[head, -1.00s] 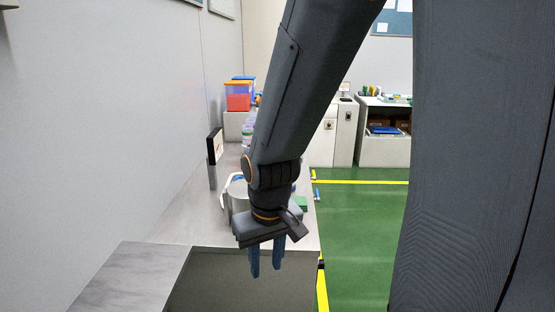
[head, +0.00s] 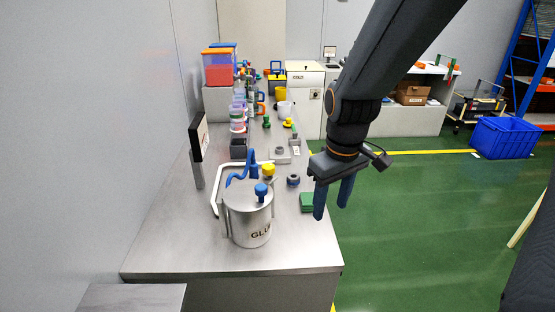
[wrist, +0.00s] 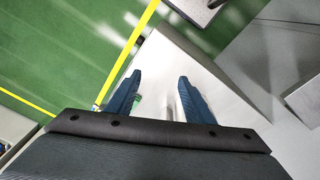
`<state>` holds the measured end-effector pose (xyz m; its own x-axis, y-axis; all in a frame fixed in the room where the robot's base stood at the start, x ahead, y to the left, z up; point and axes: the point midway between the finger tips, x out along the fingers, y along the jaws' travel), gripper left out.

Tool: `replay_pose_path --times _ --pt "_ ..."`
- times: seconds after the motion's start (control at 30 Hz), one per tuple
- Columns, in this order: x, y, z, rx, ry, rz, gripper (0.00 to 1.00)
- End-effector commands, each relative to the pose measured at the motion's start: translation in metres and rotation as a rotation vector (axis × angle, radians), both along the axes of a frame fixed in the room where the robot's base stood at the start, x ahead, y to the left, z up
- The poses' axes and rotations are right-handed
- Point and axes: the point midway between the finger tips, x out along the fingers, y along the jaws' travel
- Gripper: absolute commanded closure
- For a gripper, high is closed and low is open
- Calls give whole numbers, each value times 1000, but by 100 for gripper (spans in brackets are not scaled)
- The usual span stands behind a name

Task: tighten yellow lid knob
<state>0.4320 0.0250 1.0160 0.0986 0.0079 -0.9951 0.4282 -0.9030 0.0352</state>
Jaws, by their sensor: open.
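A steel pot (head: 249,219) marked with "GLU" lettering stands upright near the front of the bench in the head view. In the wrist view, my gripper (wrist: 158,92) shows open fingers above a blurred bench; I cannot make out the pot or the yellow knob there.
The bench (head: 180,252) has bare room in front of the pot. A green block (head: 307,202) and a dark ring-shaped part (head: 293,181) lie to the pot's right. A dark upright panel (head: 199,138) stands behind left. Bottles and bins (head: 217,75) fill the back.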

Motion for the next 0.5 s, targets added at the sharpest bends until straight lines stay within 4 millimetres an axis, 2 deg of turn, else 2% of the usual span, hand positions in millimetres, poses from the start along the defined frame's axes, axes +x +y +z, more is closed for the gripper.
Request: replay_pose_path --times 0.03,0.2,0.4,0.5 --pt "24 11 6 -11 3 138 52" --pt "87 48 32 -49 31 651 52" --pt "141 95 61 -77 55 1198 52" --pt "157 113 72 -83 62 1399 52"
